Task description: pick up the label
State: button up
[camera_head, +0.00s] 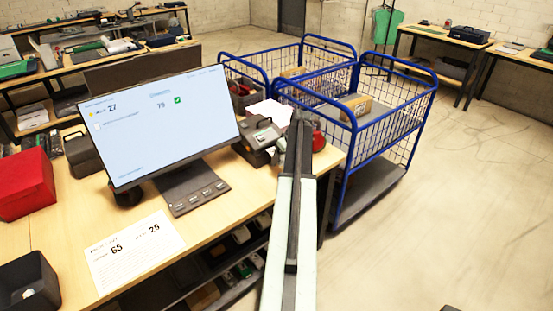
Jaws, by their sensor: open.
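A white label-like sheet (269,113) shows at the back of the desk, just behind a dark label printer (259,137). I cannot tell whether it is in the printer or only behind it. A larger printed white sheet (135,252) with the numbers 65 and 26 lies flat at the desk's front edge. My arm reaches forward from the bottom of the picture to the desk's right end. My gripper (281,148) is beside the printer, open and mostly hidden by my arm. Its fingertips are not clear, and I see nothing held.
A red box (24,184) and a dark bin (29,286) are at left. Blue wire carts (390,132) stand behind the desk's right end. The floor at right is open.

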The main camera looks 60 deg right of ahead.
jog(key=shift+f, duration=0.25)
dwell(0.3)
jog(key=c, duration=0.9)
